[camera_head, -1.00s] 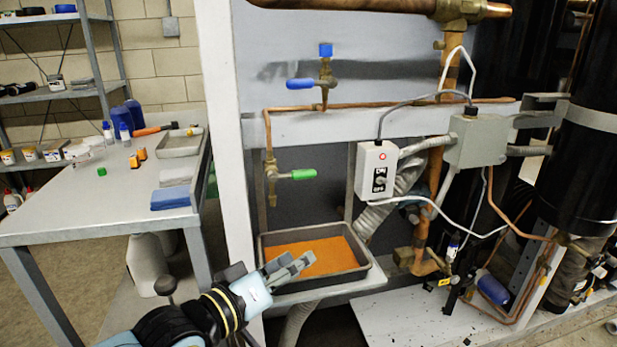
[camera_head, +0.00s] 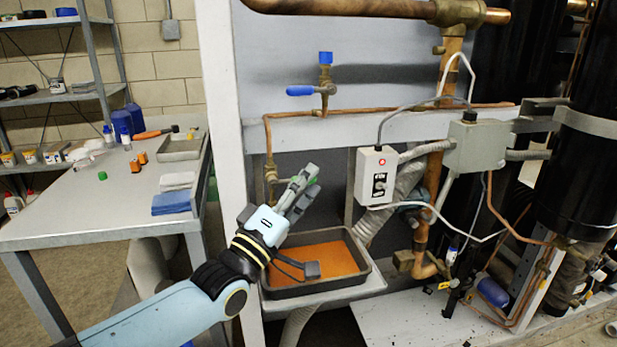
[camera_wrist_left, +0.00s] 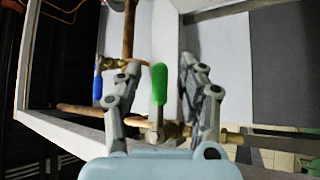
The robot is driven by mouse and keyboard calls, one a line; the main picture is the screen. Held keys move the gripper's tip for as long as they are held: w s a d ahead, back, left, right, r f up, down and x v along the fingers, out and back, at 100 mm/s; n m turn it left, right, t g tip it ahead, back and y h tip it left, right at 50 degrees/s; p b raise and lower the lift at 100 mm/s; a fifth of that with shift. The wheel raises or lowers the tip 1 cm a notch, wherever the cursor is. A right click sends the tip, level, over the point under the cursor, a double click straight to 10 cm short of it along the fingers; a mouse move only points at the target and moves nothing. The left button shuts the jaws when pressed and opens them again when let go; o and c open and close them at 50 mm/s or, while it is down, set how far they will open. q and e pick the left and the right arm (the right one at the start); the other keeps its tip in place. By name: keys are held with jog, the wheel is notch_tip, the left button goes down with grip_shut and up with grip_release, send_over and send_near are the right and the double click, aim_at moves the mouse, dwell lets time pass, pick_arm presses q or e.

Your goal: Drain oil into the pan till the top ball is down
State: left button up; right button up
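The drain valve's green handle (camera_wrist_left: 159,84) stands between the two fingers of my left gripper (camera_wrist_left: 160,72) in the left wrist view, with gaps on both sides. In the head view the left gripper (camera_head: 302,182) is at the valve, and its fingers hide most of the green handle. Below is a dark pan (camera_head: 366,262) on a light shelf, with orange-brown oil (camera_head: 338,256) in it. No oil stream is visible. I cannot make out the balls of a sight glass. My right gripper is not in view.
A blue-handled valve (camera_head: 301,90) sits above on the copper pipe (camera_head: 370,108). A switch box (camera_head: 376,176) with cables is to the right. A black tank (camera_head: 582,170) stands far right. A white post (camera_head: 222,140) and a bench (camera_head: 95,205) are left.

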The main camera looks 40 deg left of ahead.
pick_arm(q)
jog(key=shift+w+r, duration=0.2)
jog(key=shift+w, duration=0.4)
grip_shut()
